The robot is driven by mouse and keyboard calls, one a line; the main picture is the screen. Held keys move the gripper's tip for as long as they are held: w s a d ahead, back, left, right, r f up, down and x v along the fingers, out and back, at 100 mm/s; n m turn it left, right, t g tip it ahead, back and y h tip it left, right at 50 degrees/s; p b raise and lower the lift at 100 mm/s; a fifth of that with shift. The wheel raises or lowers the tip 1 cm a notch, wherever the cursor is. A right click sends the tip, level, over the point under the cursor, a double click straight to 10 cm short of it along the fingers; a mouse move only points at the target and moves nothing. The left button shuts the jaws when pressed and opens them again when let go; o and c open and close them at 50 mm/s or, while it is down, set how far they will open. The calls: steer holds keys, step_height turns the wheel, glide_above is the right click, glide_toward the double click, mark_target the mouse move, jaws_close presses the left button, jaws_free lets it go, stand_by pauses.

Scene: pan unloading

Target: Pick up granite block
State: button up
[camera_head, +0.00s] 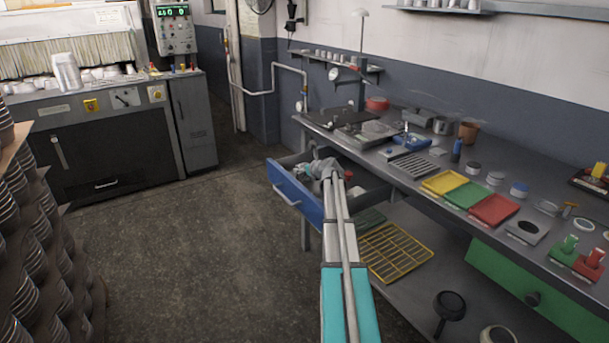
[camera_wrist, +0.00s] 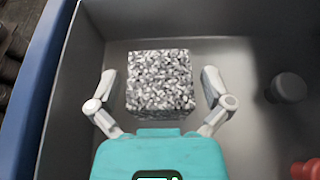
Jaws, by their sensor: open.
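The granite block (camera_wrist: 160,80) is a speckled black, white and grey cube on the grey floor of an open drawer in the wrist view. My gripper (camera_wrist: 160,88) is open, with one finger on each side of the block and a visible gap on both sides. In the head view my gripper (camera_head: 322,172) is at the open blue-fronted drawer (camera_head: 294,190), under the workbench. The block cannot be made out there, as my arm and gripper cover that part.
A dark round object (camera_wrist: 288,88) and a red object (camera_wrist: 306,169) lie to the right in the drawer. The drawer's blue front wall (camera_wrist: 40,70) is close on the left. The workbench top (camera_head: 400,165), crowded with tools, overhangs the drawer's right side.

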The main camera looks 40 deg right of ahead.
steer(key=c, duration=1.2)
steer(key=shift+r+p, duration=0.25)
steer(key=shift+p, duration=0.05)
step_height(320, 180, up, 2)
steer(key=shift+r+p, duration=0.1)
steer(key=shift+p, duration=0.95)
steer(key=s+a+r+p, duration=0.2)
steer(key=s+r+p, duration=0.1)
steer(key=s, duration=0.1)
steer(key=s+a+r+p, duration=0.3)
steer(key=r+p, duration=0.1)
steer(key=s+a+r+p, duration=0.2)
steer(key=s+r+p, duration=0.1)
steer(key=s, duration=0.1)
steer(key=shift+s+a+r, duration=0.15)
steer(key=shift+s+a, duration=0.15)
steer(key=shift+s, duration=0.05)
steer(key=shift+r, duration=0.1)
